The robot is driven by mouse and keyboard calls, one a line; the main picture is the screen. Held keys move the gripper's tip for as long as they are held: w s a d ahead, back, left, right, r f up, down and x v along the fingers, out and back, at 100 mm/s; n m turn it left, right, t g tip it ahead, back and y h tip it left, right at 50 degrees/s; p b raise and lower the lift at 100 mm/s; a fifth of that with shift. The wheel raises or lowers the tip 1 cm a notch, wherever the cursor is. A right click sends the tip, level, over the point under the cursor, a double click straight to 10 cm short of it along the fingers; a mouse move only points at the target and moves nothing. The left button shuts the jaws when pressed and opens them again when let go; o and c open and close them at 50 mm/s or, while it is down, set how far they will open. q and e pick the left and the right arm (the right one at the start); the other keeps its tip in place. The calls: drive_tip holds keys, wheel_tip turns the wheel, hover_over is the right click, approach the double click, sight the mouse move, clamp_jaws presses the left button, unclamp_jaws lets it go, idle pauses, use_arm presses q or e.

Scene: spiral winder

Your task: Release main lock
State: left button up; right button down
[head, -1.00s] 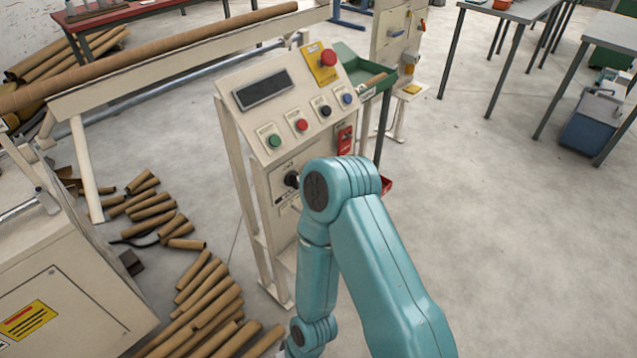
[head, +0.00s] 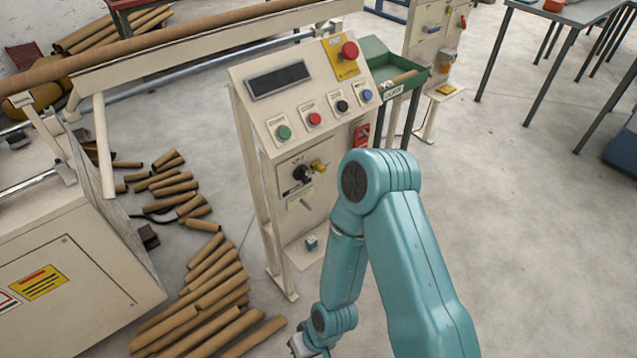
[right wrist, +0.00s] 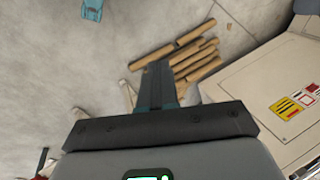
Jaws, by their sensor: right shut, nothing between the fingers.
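The control console (head: 262,127) stands in the middle of the head view with its sloped panel facing me. On its front plate is a black rotary switch (head: 302,174), with a yellow lock-like piece (head: 319,166) right beside it. I cannot tell whether that piece is fastened to the switch. My right gripper (head: 300,346) is low at the bottom edge of the head view, well below and apart from the switch. In the right wrist view its fingers (right wrist: 158,86) are shut and empty above the floor. My left gripper is not in view.
The panel carries several coloured buttons and a red emergency stop (head: 349,50). A red tag or holder (head: 361,133) is at its right side. A green tray (head: 382,65) stands behind. Cardboard tubes (head: 212,290) lie on the floor at left.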

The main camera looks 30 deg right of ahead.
drive_tip(key=w+d+f+n+t+h+b, duration=0.25)
drive_tip(key=w+f+t+b, duration=0.2)
drive_tip(key=w, duration=0.55)
drive_tip(key=n+t+h+b, duration=1)
drive_tip(key=n+h+b, duration=0.3)
drive_tip(key=b, duration=0.4)
approach(318, 170)
drive_tip(key=s+a+f+m+h, duration=0.1)
drive_tip(key=s+a+f, duration=0.1)
drive_tip(key=s+a, duration=0.1)
drive_tip(key=shift+w+r, duration=0.1)
drive_tip(key=shift+w, duration=0.05)
drive_tip(key=b+x, duration=0.1)
drive_tip(key=x, duration=0.9)
drive_tip(key=shift+r, duration=0.1)
